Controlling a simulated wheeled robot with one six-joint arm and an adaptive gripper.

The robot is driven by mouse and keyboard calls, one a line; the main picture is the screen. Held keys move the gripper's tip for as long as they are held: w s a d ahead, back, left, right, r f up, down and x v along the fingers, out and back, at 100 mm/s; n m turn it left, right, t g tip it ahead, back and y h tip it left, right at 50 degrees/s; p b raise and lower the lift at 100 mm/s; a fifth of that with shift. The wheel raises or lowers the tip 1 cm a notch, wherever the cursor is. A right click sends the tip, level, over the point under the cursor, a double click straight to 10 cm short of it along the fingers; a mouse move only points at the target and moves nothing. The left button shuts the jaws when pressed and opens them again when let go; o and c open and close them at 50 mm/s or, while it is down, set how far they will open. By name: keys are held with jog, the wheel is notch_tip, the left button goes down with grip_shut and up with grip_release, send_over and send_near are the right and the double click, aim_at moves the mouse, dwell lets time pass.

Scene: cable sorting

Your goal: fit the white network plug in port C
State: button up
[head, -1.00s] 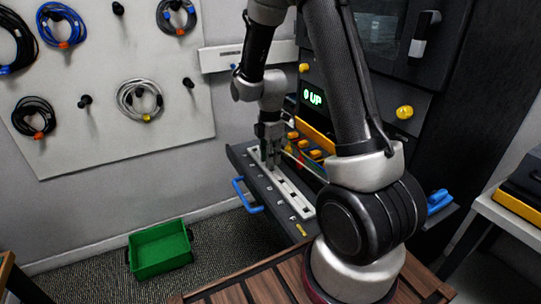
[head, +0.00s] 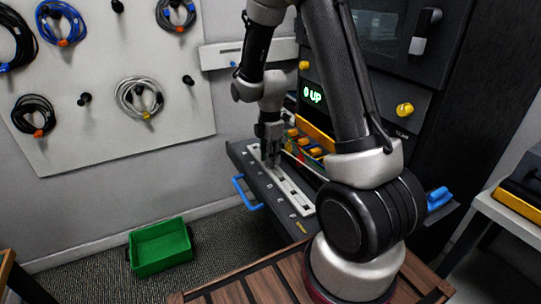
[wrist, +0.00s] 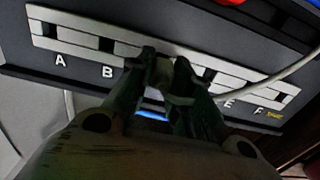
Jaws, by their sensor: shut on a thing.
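The white port strip (wrist: 75,40) lies on a dark panel and has dark square slots. In the wrist view the letters A (wrist: 60,61), B, E and F show, with "SPARE" by F; my fingers hide C and D. In the head view the strip (head: 294,197) runs along the dark drawer-like panel. My gripper (wrist: 165,65) is shut on the pale network plug (wrist: 164,75), between B and E at the strip. A white cable (wrist: 283,76) runs off to the right. Whether the plug sits in a slot or above it is hidden. My gripper also shows in the head view (head: 270,160).
A blue handle (head: 246,194) is on the panel's front. Coloured parts (head: 308,148) stand behind the strip, under the cabinet with the "0 UP" display (head: 312,95). A green bin (head: 160,248) is on the floor. Coiled cables hang on the wall board.

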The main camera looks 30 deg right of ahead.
jog(key=shift+f, duration=0.65)
dwell(0.7)
jog(key=o, duration=1.5)
jog(key=shift+r, duration=3.5)
jog(key=shift+s, duration=0.1)
